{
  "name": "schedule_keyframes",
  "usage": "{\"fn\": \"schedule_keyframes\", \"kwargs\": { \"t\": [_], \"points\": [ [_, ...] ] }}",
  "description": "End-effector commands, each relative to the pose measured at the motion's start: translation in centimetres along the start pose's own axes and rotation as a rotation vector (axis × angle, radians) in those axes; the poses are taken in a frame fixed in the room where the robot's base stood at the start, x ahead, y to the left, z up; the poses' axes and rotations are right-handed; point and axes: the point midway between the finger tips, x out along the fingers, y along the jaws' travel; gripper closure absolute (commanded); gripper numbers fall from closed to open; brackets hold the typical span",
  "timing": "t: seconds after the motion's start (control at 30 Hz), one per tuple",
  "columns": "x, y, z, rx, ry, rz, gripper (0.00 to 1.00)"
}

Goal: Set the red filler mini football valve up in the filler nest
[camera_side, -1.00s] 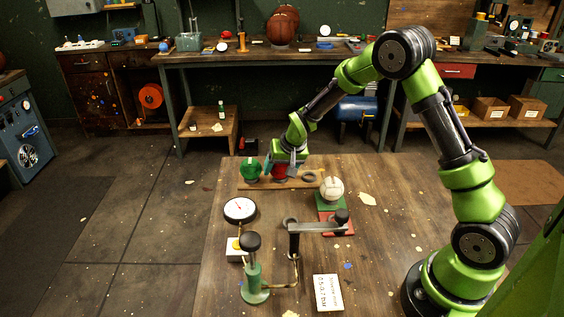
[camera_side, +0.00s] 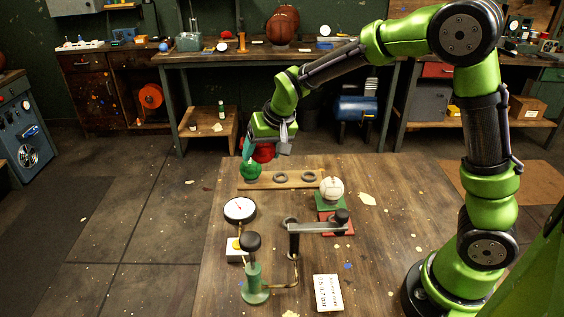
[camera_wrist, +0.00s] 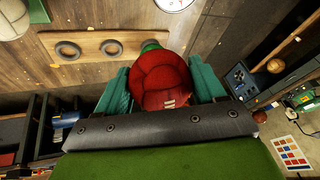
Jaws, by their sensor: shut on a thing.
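My gripper (camera_side: 262,148) is shut on the red mini football (camera_side: 263,154) and holds it raised above the left end of the wooden rack. In the wrist view the red ball (camera_wrist: 160,75) sits between the two teal fingers, with a small pale marking on its near side; I cannot make out a valve. A dark ring (camera_side: 290,222) on the table, by the pipe from the green pump (camera_side: 255,282), looks like the filler nest.
The green ball (camera_side: 250,172) sits at the left of the wooden rack (camera_side: 295,185), just below the red ball, beside two empty rings. A white ball (camera_side: 331,188) stands on a green pad. A gauge (camera_side: 239,209) and card (camera_side: 328,292) are nearer. The table's right side is mostly clear.

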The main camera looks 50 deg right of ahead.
Motion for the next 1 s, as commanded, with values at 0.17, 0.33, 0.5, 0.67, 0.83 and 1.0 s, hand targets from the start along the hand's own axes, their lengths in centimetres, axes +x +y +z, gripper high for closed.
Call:
{"fn": "schedule_keyframes", "kwargs": {
  "t": [0.17, 0.33, 0.5, 0.67, 0.83, 1.0],
  "points": [
    [-1.9, -0.6, 5.5, -0.009, -0.002, -0.005, 0.65],
    [-2.3, 1.2, 9.3, 0.047, 0.008, 0.020, 0.65],
    [-1.8, 3.6, 10.2, 0.134, 0.029, 0.057, 0.65],
    [-0.8, 3.8, 10.6, 0.164, 0.034, 0.073, 0.65],
    [2.1, 4.5, 11.8, 0.168, 0.034, 0.076, 0.65],
    [3.7, 4.8, 12.4, 0.168, 0.036, 0.073, 0.65]
  ]
}}
